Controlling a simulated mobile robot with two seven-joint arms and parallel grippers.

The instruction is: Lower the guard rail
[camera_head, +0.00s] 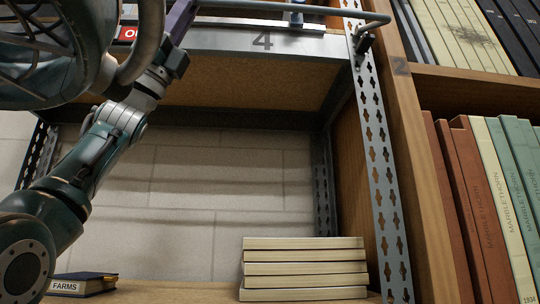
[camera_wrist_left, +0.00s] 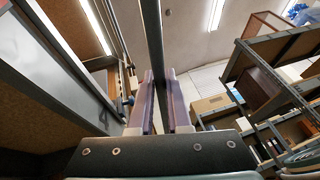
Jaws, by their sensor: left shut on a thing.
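The guard rail (camera_head: 290,8) is a grey tube across the front of the shelf marked 4, at the top of the head view. Its right end bends down to a dark fitting on the perforated upright (camera_head: 375,150). My left gripper (camera_head: 183,18), with purple fingers, is at the rail's left part, its tips partly cut off by the picture's top. In the left wrist view, the two purple fingers stand close on either side of the dark rail (camera_wrist_left: 153,35), shut on it. The rail's left end is hidden in the head view. My right gripper is not in view.
Below, a stack of pale books (camera_head: 305,268) and a dark book (camera_head: 83,284) lie on a lower shelf. A wooden bookcase (camera_head: 410,120) with books stands close on the right.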

